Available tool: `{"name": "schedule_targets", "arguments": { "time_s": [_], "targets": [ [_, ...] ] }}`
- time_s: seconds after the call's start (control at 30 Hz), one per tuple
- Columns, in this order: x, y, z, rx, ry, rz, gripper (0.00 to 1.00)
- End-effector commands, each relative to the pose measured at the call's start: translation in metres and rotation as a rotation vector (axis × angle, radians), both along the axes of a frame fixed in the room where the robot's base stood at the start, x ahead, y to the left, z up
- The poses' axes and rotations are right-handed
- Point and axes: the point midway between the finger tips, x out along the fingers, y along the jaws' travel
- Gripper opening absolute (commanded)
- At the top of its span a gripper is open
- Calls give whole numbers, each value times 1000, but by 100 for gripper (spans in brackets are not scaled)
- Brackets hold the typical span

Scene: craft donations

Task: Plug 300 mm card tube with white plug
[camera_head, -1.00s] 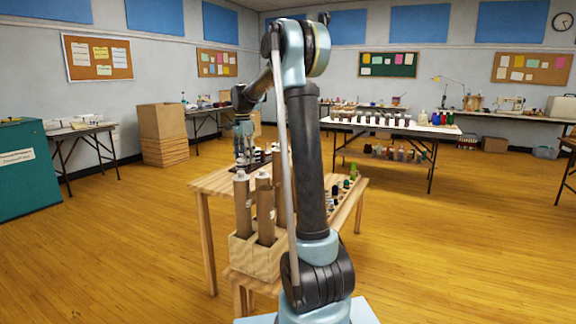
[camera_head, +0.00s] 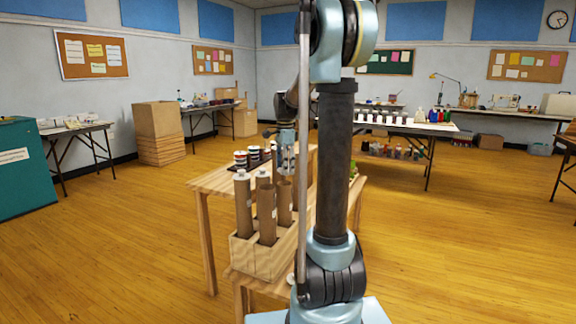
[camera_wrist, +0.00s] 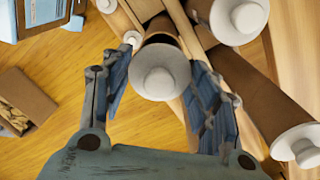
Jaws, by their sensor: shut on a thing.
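My gripper (camera_head: 287,158) is above the back right of a wooden rack (camera_head: 262,262) of brown card tubes. In the wrist view its fingers (camera_wrist: 160,78) stand on either side of a white plug (camera_wrist: 160,80) and are shut on it. A brown tube with a dark mouth (camera_wrist: 160,27) shows just behind and beneath this plug; I cannot tell whether the plug touches it. A tall tube (camera_head: 243,208) at the left of the rack has a white top. More white-plugged tubes show in the wrist view, at the upper right (camera_wrist: 240,14) and lower right (camera_wrist: 298,146). Tube lengths cannot be read.
My arm hides part of the table. A cardboard box (camera_wrist: 22,98) shows below left in the wrist view. Open floor lies to the left.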

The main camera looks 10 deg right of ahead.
Motion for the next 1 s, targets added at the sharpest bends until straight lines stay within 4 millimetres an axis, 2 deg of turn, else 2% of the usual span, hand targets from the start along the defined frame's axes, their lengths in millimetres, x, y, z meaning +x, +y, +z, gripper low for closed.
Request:
{"name": "schedule_targets", "arguments": {
  "time_s": [0.4, 0.63, 1.0],
  "targets": [
    [0, 1, -37, 0, 0, 2, 44],
    [0, 1, -45, 0, 0, 2, 44],
    [0, 1, -45, 0, 0, 2, 44]
  ]
}}
